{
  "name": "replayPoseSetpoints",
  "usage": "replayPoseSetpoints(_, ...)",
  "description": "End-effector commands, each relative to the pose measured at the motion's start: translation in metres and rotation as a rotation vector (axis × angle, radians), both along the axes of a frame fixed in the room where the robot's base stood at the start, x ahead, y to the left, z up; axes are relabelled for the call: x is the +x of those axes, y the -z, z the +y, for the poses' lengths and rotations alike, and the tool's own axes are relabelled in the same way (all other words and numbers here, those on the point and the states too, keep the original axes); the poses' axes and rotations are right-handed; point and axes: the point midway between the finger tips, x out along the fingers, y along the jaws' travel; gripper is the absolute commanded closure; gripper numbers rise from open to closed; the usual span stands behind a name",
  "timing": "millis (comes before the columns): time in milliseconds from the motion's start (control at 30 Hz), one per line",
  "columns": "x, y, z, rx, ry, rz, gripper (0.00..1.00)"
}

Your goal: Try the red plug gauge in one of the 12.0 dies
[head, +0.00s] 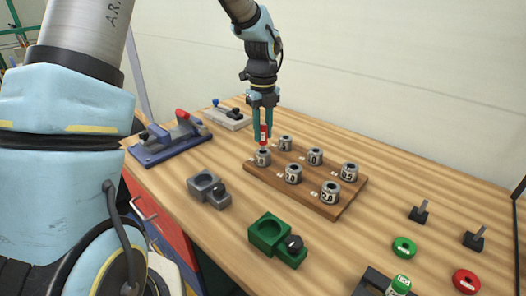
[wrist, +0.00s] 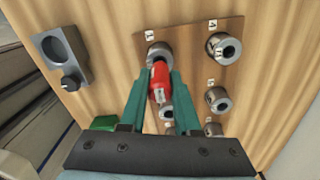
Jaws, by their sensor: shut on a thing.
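My gripper (head: 264,128) is shut on the red plug gauge (head: 263,136) and holds it upright over the near-left die (head: 263,158) on the wooden board (head: 312,206). In the wrist view the red gauge (wrist: 160,84) sits between my gripper's fingers (wrist: 161,76), with its far end at the mouth of that die (wrist: 158,54). I cannot tell whether the tip is inside the bore or just above it. Several other grey ring dies stand on the board, such as the front one (head: 330,192). Most of their number labels are too small to read.
A grey block with a round recess (head: 208,190) and a green one (head: 275,238) stand in front of the board. A blue fixture (head: 170,140) is at the left. Green (head: 404,247) and red (head: 466,281) rings lie at the right.

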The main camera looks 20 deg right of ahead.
Motion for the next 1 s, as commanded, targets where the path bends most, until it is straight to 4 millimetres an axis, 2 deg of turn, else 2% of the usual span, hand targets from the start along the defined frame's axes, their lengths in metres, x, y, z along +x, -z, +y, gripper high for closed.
replayPoseSetpoints(1000,0.0004,0.0089,-0.0001,-0.001,0.000,-0.001,1.00)
